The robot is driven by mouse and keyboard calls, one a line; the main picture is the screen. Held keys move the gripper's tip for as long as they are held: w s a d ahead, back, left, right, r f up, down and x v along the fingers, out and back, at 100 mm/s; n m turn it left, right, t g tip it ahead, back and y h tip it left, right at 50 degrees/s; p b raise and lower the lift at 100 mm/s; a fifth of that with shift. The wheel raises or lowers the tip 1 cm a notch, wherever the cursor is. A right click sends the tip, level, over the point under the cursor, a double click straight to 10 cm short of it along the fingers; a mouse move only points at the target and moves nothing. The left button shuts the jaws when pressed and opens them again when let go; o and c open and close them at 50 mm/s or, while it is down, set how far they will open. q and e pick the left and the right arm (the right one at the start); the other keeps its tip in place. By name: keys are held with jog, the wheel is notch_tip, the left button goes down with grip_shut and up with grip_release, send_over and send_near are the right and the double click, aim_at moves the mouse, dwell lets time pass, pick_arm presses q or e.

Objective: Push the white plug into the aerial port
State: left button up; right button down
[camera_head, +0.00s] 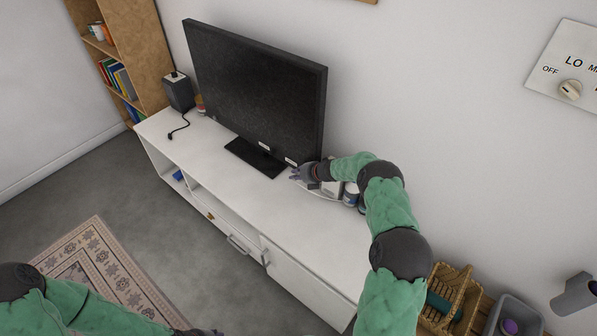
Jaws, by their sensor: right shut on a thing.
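The black TV (255,85) stands on its flat base (256,157) on the white cabinet. Small white labels (264,146) mark its lower edge, and another (291,161) sits near the lower right corner. The aerial port itself cannot be made out. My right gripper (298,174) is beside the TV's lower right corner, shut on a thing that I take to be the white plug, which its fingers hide. Whether the plug touches the port cannot be told. My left gripper (203,332) shows only as a dark sliver at the bottom edge, its fingers out of view.
The white cabinet (290,228) has clear top space in front of the TV. A white box (330,188) and jars (350,194) stand close under my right forearm. A dark speaker-like box (179,92) with a black cable (180,131) is at the left end. The wall is close behind.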

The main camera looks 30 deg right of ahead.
jog(key=shift+d, duration=0.15)
jog(key=c, duration=1.1)
grip_release()
jog(key=v, duration=1.2)
jog(key=s+a+f+m+g+p, duration=0.1)
jog(key=s+a+f+m, duration=0.15)
jog(key=a+m, duration=0.35)
jog(key=s+a+f+m+y+p, duration=0.1)
jog(key=s+a+f+m, duration=0.2)
jog(key=a, duration=0.5)
jog(key=s+a+f+m+g+p, duration=0.1)
jog(key=s+a+m, duration=0.1)
jog(key=a+m, duration=0.55)
jog(key=s+a+f+m+g+p, duration=0.1)
jog(key=s+a+m+g, duration=0.1)
jog(key=s, duration=0.6)
jog(key=s+a+f+m+g, duration=0.1)
jog(key=s+a+m+g, duration=0.1)
jog(key=s+a+m, duration=0.3)
jog(key=s+a+f+m+g+p, duration=0.1)
jog(key=s+a+m, duration=0.3)
jog(key=s, duration=0.9)
jog(key=shift+s+a+f+m+g+h+p, duration=0.1)
jog(key=shift+m+g+h+p, duration=0.1)
jog(key=shift+m+g, duration=0.4)
jog(key=shift+s+a+f+m+g+h+p, duration=0.1)
jog(key=shift+m+g+h+p, duration=0.1)
jog(key=shift+m, duration=0.65)
